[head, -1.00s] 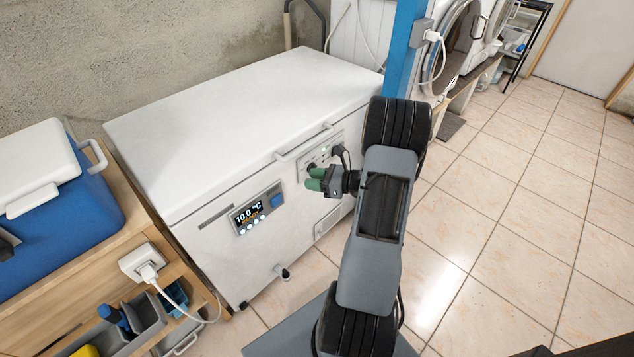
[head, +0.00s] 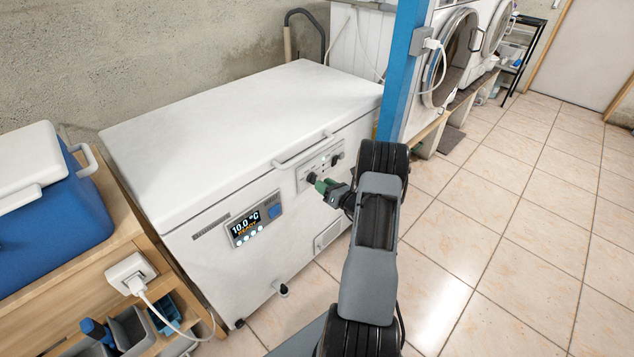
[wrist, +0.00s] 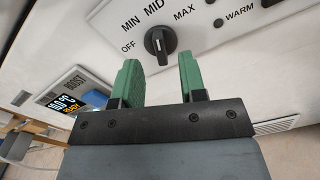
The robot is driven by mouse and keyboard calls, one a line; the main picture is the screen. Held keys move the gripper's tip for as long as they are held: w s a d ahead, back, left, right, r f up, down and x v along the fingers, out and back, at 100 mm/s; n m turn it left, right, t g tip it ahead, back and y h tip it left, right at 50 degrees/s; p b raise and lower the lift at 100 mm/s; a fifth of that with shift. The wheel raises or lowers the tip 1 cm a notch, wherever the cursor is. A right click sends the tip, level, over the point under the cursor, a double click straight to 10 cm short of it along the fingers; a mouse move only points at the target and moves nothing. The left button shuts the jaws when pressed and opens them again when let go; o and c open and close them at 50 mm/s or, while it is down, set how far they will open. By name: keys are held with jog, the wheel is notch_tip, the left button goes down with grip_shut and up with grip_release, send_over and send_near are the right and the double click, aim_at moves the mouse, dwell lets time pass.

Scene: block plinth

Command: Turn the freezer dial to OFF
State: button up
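The freezer dial (wrist: 161,42) is a round black knob with a raised ridge, on the light panel of the white chest freezer (head: 240,125). In the wrist view the labels OFF, MIN, MID and MAX curve around it, with OFF at its left. The ridge runs roughly up and down, its upper end near MID; I cannot tell its exact setting. My gripper (wrist: 159,60) has two green fingers, open and empty. They stand to either side of the dial's lower part in the picture; contact cannot be told. In the head view my gripper (head: 323,185) is close in front of the panel.
A display reading 10.0 °C (head: 245,228) and a blue button (head: 274,212) are left of the dial. A blue cooler (head: 50,220) stands on a wooden bench at the left. A blue post (head: 402,70) rises behind my arm. Tiled floor is open at the right.

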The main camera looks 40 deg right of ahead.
aim_at(313, 179)
jog(key=shift+w+a, duration=0.2)
jog(key=shift+w, duration=0.7)
jog(key=shift+w+a, duration=0.15)
jog(key=shift+w, duration=0.7)
jog(key=shift+c, duration=0.4)
grip_shut()
